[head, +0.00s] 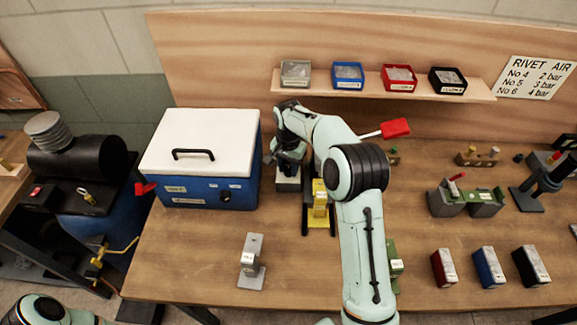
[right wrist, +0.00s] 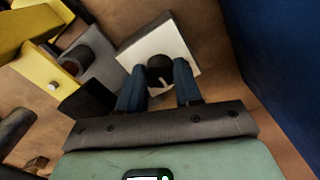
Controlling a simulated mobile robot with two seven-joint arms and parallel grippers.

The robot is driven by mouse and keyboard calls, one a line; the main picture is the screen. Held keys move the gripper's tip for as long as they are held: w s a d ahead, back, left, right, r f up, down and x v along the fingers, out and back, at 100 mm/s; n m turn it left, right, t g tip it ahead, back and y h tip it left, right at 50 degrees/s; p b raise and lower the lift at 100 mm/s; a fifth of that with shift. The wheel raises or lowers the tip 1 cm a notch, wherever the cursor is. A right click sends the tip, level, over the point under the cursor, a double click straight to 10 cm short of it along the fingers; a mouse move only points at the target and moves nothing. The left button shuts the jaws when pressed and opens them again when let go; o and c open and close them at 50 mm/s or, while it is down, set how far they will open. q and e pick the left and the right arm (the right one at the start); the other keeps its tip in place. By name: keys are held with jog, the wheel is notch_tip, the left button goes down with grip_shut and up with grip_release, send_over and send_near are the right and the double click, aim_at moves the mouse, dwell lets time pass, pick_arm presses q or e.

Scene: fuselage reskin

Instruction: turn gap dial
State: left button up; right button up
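The gap dial (right wrist: 160,74) is a round black knob with a white pointer mark, on a white square plate (right wrist: 184,36) in the right wrist view. My right gripper (right wrist: 160,76) has its two dark blue fingers on opposite sides of the knob, and they look closed against it. In the head view my right gripper (head: 287,160) points down over a small pale-topped grey unit (head: 288,183), just right of the blue box; the arm and hand hide the knob there. My left gripper is out of view; only part of my left arm shows at the lower left.
A blue box with a white lid (head: 205,150) stands close to the left of my right gripper. A yellow device (head: 320,205) stands close to its right. A grey stand (head: 252,262) is nearer the front. A shelf (head: 385,87) with several small bins is behind.

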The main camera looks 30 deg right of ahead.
aim_at(288, 169)
jog(key=o, duration=0.3)
jog(key=shift+o, duration=0.2)
notch_tip(288, 169, up, 13)
jog(key=shift+r, duration=0.2)
dwell(0.6)
